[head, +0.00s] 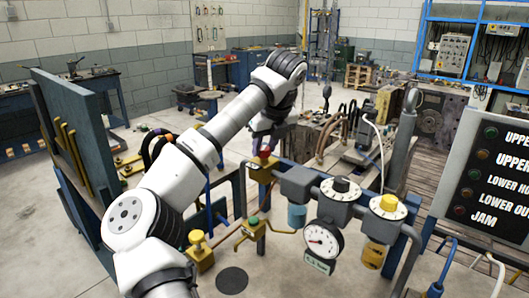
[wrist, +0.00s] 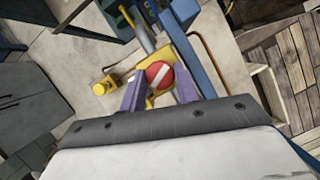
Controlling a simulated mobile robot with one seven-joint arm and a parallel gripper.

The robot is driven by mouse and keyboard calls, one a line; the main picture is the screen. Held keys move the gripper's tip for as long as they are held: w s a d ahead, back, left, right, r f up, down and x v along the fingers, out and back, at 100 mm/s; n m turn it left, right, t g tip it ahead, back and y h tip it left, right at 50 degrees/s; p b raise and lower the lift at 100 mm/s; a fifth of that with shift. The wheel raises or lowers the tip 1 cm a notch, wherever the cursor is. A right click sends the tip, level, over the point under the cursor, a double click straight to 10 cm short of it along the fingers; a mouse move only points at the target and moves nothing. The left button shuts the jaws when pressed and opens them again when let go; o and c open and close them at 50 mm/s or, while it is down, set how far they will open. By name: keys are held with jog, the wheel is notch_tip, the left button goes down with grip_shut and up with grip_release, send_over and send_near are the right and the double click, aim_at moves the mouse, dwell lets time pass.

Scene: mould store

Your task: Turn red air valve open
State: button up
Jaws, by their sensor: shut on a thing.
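The red air valve is a round red knob with a pale stripe across it, seen in the wrist view (wrist: 158,72) between the two purple fingers. In the head view its red top (head: 264,155) shows just above a yellow valve body (head: 261,173). My gripper (wrist: 160,86) comes down from above and is shut on the red knob, with a finger on each side. In the head view my gripper (head: 265,143) is small and partly hidden by the arm. The stripe runs diagonally in the wrist view.
Beside the valve are grey pipe fittings with a black dial (head: 341,190), a yellow-and-white dial (head: 388,206) and a pressure gauge (head: 322,239). Other yellow valves, one green-topped (head: 252,227), stand lower left. A labelled lamp panel (head: 490,170) stands right. Floor is open behind.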

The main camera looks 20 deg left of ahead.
jog(key=n+g+b, duration=0.1)
jog(key=n, duration=0.2)
jog(key=shift+w+n+y, duration=0.1)
jog(key=shift+n+y, duration=0.2)
jog(key=shift+n, duration=0.1)
jog(key=n+g, duration=0.1)
jog(key=n, duration=0.1)
jog(key=shift+w+r+n, duration=0.1)
jog(key=shift+n, duration=0.3)
jog(key=n+g, duration=0.1)
jog(key=n, duration=0.2)
jog(key=shift+r+g+p, duration=0.1)
jog(key=shift+g+p, duration=0.25)
jog(key=shift+g, duration=0.05)
jog(key=shift+w+n+g+p, duration=0.15)
jog(key=shift+n+g+p, duration=0.5)
jog(key=shift+n, duration=0.95)
jog(key=o, duration=1)
jog(key=shift+f, duration=0.2)
jog(key=shift+c, duration=0.2)
